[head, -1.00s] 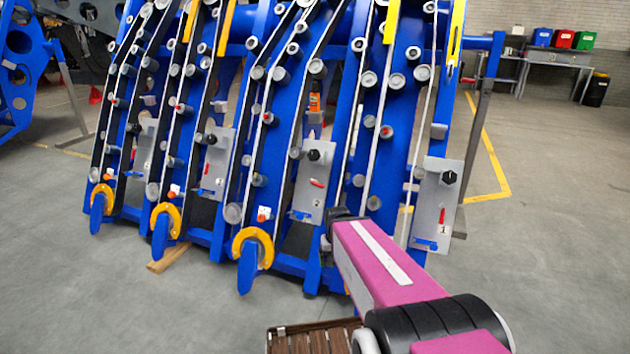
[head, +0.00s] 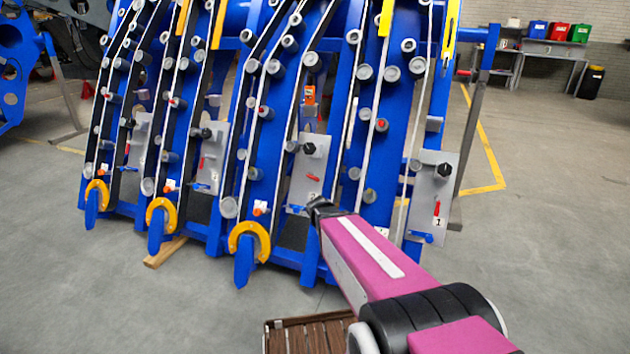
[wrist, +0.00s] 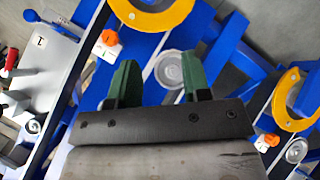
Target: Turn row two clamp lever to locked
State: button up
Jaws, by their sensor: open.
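The row two panel (head: 301,165) is a grey plate marked 2 on the blue chassis, with a black knob (head: 309,148), a small red lever (head: 313,177) and a blue piece (head: 297,209) at its foot. I cannot tell which part is the clamp lever. My gripper (head: 317,207) is near the plate's lower right corner, its tips hidden in the head view. In the wrist view my gripper (wrist: 158,75) is open and empty, with green fingers apart in front of blue beams. A grey plate (wrist: 45,65) with a red handle (wrist: 11,60) is at left.
The row one panel (head: 433,190) stands to the right. Yellow-orange hooks (head: 249,231) and orange knobs (head: 260,207) line the chassis's lower edge; one orange knob (wrist: 107,40) is left of the fingers. A brown slatted surface (head: 310,340) is below my arm. Floor at right is clear.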

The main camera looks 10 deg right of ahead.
jog(key=w+t+h, duration=0.1)
jog(key=w+h, duration=0.2)
jog(key=w, duration=0.4)
jog(key=n+t+h, duration=0.5)
jog(key=n+t, duration=0.2)
jog(key=t, duration=0.4)
send_near(315, 179)
jog(key=x, duration=1)
jog(key=shift+w+d+f, duration=0.15)
jog(key=shift+w+f, duration=0.1)
jog(key=shift+w, duration=0.15)
grip_shut()
